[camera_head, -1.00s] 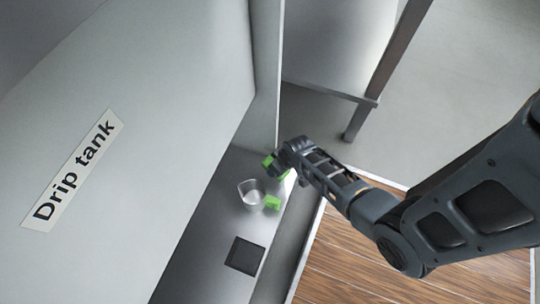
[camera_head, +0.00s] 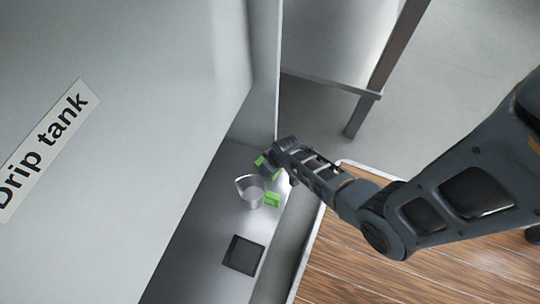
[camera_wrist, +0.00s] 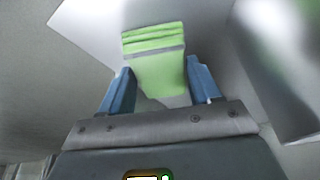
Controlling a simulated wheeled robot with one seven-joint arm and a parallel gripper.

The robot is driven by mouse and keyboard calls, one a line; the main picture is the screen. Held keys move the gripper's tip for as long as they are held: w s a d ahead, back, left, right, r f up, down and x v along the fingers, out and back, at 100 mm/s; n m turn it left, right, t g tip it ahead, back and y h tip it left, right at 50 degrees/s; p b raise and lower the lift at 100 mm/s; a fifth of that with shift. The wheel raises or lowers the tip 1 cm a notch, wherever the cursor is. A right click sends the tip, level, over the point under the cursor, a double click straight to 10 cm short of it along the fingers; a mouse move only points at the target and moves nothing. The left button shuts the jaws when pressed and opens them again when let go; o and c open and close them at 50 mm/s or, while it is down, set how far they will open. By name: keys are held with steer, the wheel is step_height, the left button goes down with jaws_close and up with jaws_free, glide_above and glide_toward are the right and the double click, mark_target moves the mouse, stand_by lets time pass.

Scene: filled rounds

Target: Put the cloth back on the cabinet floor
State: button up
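My gripper (camera_head: 272,160) is low inside the cabinet, near its back right end in the head view. A green cloth (camera_head: 261,162) shows at its fingers. The cabinet floor (camera_head: 205,235) is a grey metal strip below. I cannot tell how far the cloth is above the floor, or whether it touches.
A small metal container (camera_head: 250,193) stands on the cabinet floor, with a green block (camera_head: 272,199) beside it. A dark square (camera_head: 243,255) lies nearer. A panel labelled "Drip tank" (camera_head: 45,145) rises at left. A grey table (camera_head: 330,45) stands behind.

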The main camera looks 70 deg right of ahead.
steer(key=o, duration=0.5)
steer(key=shift+c, duration=0.2)
steer(key=s+a+r+n+t+p, duration=0.1)
steer(key=s+a+r+t, duration=0.3)
steer(key=r, duration=1.4)
steer(key=s+a+r+n+t+p, duration=0.1)
steer(key=s+a+r+t+p, duration=0.2)
steer(key=r, duration=1.5)
steer(key=s+a+r+n+t+y+p, duration=0.1)
steer(key=s+a+r+t, duration=0.3)
steer(key=s+a+r, duration=0.5)
step_height(320, 180, up, 9)
steer(key=shift+s+a+r+n+t+p, duration=0.15)
steer(key=shift+a+n+t+p, duration=0.35)
steer(key=shift+p, duration=0.3)
